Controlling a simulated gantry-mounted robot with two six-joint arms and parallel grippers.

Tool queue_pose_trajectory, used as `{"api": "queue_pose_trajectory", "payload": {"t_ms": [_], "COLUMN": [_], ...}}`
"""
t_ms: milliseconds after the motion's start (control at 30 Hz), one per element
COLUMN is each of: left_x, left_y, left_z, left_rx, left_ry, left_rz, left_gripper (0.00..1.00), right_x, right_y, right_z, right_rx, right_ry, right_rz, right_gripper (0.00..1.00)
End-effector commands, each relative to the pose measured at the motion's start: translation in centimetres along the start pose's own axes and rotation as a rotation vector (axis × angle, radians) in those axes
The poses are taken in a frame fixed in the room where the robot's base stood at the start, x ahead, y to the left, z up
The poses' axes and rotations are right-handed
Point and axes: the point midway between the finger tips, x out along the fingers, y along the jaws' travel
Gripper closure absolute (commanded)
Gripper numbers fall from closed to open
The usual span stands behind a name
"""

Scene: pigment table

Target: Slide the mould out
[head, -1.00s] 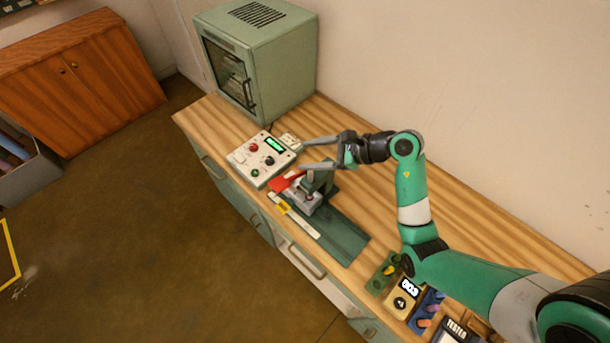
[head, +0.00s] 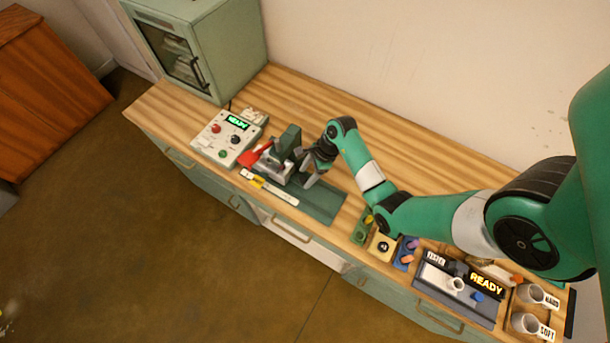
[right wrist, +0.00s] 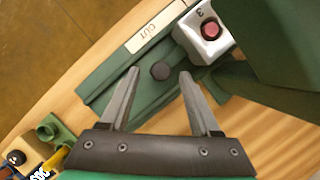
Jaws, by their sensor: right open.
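The mould (head: 275,167) is a pale metal block on a dark green board (head: 321,206), beneath a green press-like upright (head: 286,140). In the right wrist view the mould (right wrist: 188,37) shows a round red-pink piece in its top and the mark 3. A dark round knob (right wrist: 160,71) stands on the board, apart from the mould. My right gripper (head: 307,171) is low over the board, right of the upright. In the right wrist view my right gripper (right wrist: 160,73) is open, its fingertips on either side of the knob. I cannot tell whether they touch it. My left gripper is not in view.
A red handle (head: 254,155) and a white control box (head: 228,137) are left of the mould. A strip marked CUT (right wrist: 155,26) edges the board. Small coloured holders and a tester (head: 455,290) reading READY stand right. The table behind is clear.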

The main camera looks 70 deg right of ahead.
Motion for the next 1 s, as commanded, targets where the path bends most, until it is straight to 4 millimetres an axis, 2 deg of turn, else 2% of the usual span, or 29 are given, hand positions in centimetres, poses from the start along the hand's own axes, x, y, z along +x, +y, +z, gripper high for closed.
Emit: {"api": "queue_pose_trajectory", "payload": {"t_ms": [33, 133, 400, 733, 1000], "left_x": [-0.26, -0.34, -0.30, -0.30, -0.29], "left_y": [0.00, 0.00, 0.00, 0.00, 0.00], "left_z": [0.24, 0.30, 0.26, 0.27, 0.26], "left_rx": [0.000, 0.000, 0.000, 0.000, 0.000], "left_ry": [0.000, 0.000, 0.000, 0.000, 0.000], "left_rz": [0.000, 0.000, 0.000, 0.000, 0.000], "left_gripper": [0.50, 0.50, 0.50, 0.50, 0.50], "right_x": [0.75, 1.34, 1.39, 1.37, 1.37], "right_y": [0.01, -0.01, -0.05, -0.04, -0.03], "right_z": [-0.04, -0.02, 0.05, 0.05, 0.06], "right_rx": [-0.001, 0.000, 0.000, 0.000, 0.000], "right_ry": [0.000, 0.000, -0.001, -0.001, -0.001], "right_rz": [0.001, 0.000, -0.002, -0.002, -0.001], "right_gripper": [0.37, 0.37, 0.38, 0.98, 1.00]}}
